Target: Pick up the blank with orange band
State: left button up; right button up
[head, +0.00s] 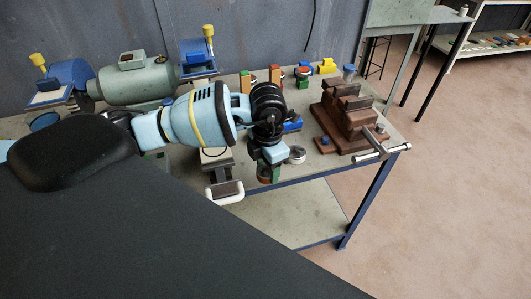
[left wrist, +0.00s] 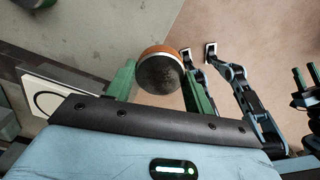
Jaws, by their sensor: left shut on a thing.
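The blank with orange band (left wrist: 160,70) shows in the left wrist view as a round piece with a dark speckled end face and an orange rim. It sits between the two green fingers of my left gripper (left wrist: 160,88), which is shut on it. In the head view my left gripper (head: 268,166) points down near the front edge of the bench. The blank (head: 264,179) shows low between its fingers, partly hidden by them. Whether it touches the bench is hard to tell.
The grey workbench (head: 309,164) holds a brown vise (head: 350,118) with a metal handle, right of the gripper. A small round metal piece (head: 296,155) lies close by. Several coloured blocks stand behind, including a yellow one (head: 327,66). A green motor (head: 135,78) is at the back left.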

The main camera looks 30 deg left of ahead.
pick_arm(q)
jog(key=s+d, duration=0.5)
jog(key=s, duration=0.2)
jog(key=shift+d+r, duration=0.15)
jog(key=shift+r, duration=0.3)
jog(key=shift+s, duration=0.1)
